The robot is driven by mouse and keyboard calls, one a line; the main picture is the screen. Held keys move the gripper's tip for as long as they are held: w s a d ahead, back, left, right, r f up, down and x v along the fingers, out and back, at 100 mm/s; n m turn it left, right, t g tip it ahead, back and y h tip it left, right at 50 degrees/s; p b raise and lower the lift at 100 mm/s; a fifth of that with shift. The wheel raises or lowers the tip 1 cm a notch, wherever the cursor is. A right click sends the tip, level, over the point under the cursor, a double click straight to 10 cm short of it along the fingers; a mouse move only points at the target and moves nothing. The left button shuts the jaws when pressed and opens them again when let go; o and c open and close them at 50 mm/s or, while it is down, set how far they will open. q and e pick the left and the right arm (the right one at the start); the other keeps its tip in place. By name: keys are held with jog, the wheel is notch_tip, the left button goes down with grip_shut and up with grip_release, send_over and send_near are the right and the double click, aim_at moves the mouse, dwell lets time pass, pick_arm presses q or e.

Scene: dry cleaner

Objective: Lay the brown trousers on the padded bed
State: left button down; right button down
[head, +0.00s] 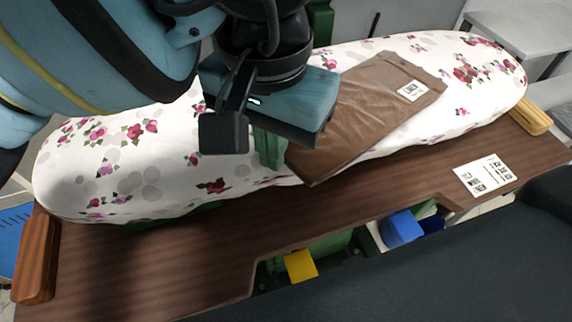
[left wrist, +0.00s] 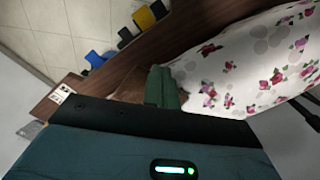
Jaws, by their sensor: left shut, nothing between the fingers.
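The brown trousers (head: 365,112) lie folded flat on the padded bed (head: 130,165), which has a white cover with pink flowers. A white tag shows near their far right end. Their near left corner reaches the bed's front edge. My left gripper (head: 268,150) is shut and empty, at the left end of the trousers, hiding part of them. Whether it touches them I cannot tell. In the left wrist view the green fingers (left wrist: 163,88) are together, with a small brown patch of the trousers (left wrist: 132,87) beside them and the bed (left wrist: 250,65) to the right.
A dark wooden board (head: 150,255) runs along the front of the bed, with a white printed label (head: 485,176) at right. Below it are a yellow block (head: 300,266) and a blue block (head: 401,229). A grey table (head: 520,30) stands at the back right. The bed's left part is bare.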

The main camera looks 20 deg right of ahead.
aim_at(294, 166)
pick_arm(q)
notch_tip(294, 166, down, 10)
jog(key=w+d+p, duration=0.1)
jog(key=w+d, duration=0.1)
jog(key=shift+w+d, duration=0.4)
dwell(0.5)
jog(key=shift+w+d+f+b, duration=0.15)
jog(key=shift+w+d+b, duration=0.35)
jog(key=shift+w+d, duration=0.15)
jog(key=shift+s, duration=0.1)
